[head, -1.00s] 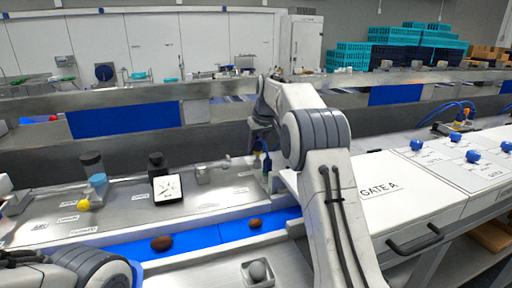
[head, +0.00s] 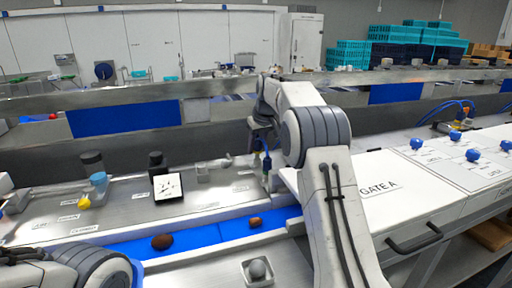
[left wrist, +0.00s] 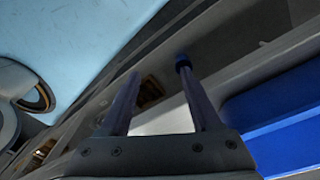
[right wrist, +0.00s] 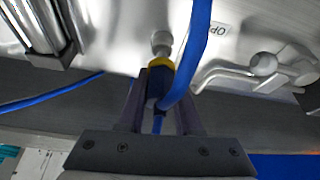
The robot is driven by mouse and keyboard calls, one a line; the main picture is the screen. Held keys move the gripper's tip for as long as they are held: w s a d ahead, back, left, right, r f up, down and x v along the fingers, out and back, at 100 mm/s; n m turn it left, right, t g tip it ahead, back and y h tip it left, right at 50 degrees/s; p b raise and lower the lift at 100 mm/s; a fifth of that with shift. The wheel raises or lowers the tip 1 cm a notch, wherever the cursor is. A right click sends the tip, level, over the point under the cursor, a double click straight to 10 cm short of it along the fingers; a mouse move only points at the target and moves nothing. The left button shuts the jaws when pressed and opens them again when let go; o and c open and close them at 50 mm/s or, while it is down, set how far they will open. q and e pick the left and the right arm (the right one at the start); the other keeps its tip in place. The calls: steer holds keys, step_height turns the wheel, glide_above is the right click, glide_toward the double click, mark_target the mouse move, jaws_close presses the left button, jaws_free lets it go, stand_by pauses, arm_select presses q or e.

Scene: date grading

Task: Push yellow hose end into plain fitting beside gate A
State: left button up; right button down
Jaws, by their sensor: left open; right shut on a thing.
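In the right wrist view, my right gripper (right wrist: 160,85) is shut on the blue hose just behind its yellow end (right wrist: 160,63). The yellow end lines up with a plain metal fitting (right wrist: 162,42) directly beyond it. They look touching or nearly so; I cannot tell whether the end is inside. In the head view, my right gripper (head: 264,163) points down left of the white GATE A box (head: 400,185), partly hidden, and the fitting is not clear there. My left gripper (left wrist: 160,90) is open and empty in the left wrist view, away from the hose.
A blue belt (head: 205,235) carries brown dates (head: 162,241) in front of the steel panel (head: 130,210). A dial gauge (head: 168,186) stands on the panel.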

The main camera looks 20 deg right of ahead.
steer(key=shift+f+b, duration=0.7)
steer(key=shift+f, duration=0.55)
stand_by(0.8)
steer(key=c, duration=1.4)
jaws_free()
steer(key=o, duration=1.2)
step_height(320, 180, up, 10)
steer(key=p, duration=1)
steer(key=shift+r, duration=0.1)
